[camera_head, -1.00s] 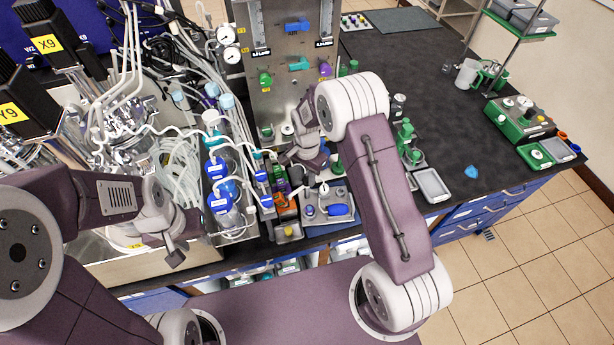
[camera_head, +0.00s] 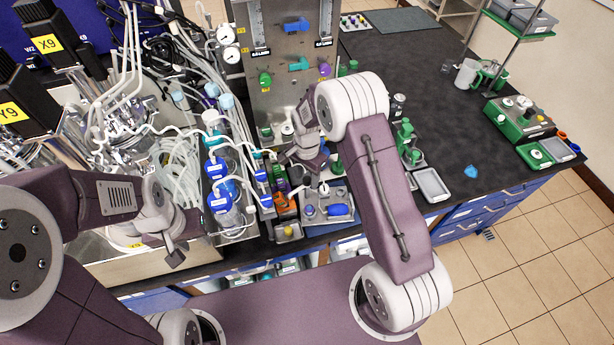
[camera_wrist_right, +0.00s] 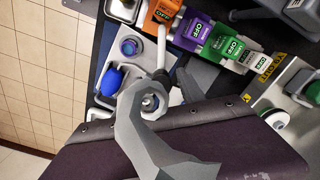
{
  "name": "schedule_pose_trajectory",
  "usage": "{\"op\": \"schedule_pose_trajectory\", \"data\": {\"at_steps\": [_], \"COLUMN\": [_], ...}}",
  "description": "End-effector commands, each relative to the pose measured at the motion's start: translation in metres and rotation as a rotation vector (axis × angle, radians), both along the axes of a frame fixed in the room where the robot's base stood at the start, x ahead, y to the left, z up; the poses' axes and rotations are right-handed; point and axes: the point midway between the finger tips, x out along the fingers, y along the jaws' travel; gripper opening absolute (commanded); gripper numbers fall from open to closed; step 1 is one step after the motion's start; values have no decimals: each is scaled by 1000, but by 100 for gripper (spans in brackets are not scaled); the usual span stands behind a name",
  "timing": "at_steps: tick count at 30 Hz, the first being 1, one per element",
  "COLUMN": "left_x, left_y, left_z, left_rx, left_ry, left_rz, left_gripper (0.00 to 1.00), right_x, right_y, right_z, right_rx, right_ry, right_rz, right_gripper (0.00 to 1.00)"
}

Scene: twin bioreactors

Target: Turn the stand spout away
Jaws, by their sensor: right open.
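A small grey stand with a blue bulb (camera_head: 338,210) sits at the bench's front edge, below my right wrist in the head view. The blue bulb also shows in the right wrist view (camera_wrist_right: 111,80). A thin white spout (camera_wrist_right: 161,45) stands out in the wrist view, its lower end close to my right gripper (camera_wrist_right: 168,84). My right gripper is open; whether it touches the spout is unclear. In the head view the right gripper (camera_head: 298,190) is partly hidden by its own wrist. My left gripper (camera_head: 174,250) hangs at the left, apart from the stand; its jaw gap is unclear.
Orange, purple and green labelled blocks (camera_wrist_right: 200,30) crowd beside the spout. Blue-capped bottles (camera_head: 219,203) and tubing stand to the left. An upright metal panel (camera_head: 285,95) rises behind.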

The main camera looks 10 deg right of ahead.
Motion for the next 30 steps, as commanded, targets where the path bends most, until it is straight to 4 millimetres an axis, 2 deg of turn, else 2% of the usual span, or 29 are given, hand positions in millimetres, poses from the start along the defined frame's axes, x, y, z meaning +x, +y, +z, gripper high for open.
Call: {"op": "schedule_pose_trajectory", "data": {"at_steps": [2,5,12,15,19,30], "left_x": [0,0,0,0,0,0], "left_y": [0,0,0,0,0,0], "left_z": [-1,-6,-18,-19,-19,-19], "left_rx": [0,0,0,0,0,0], "left_ry": [0,0,0,0,0,0], "left_rz": [0,0,0,0,0,0], "left_gripper": [36,36,36,36,36,36], "right_x": [1,1,1,0,0,-1], "right_y": [0,0,0,0,0,0], "right_z": [2,15,68,82,91,91], "right_rx": [0,1,0,0,0,0], "right_ry": [-1,-6,-7,-3,-1,0], "right_rz": [0,0,0,0,0,0], "right_gripper": [46,46,46,46,46,46]}}
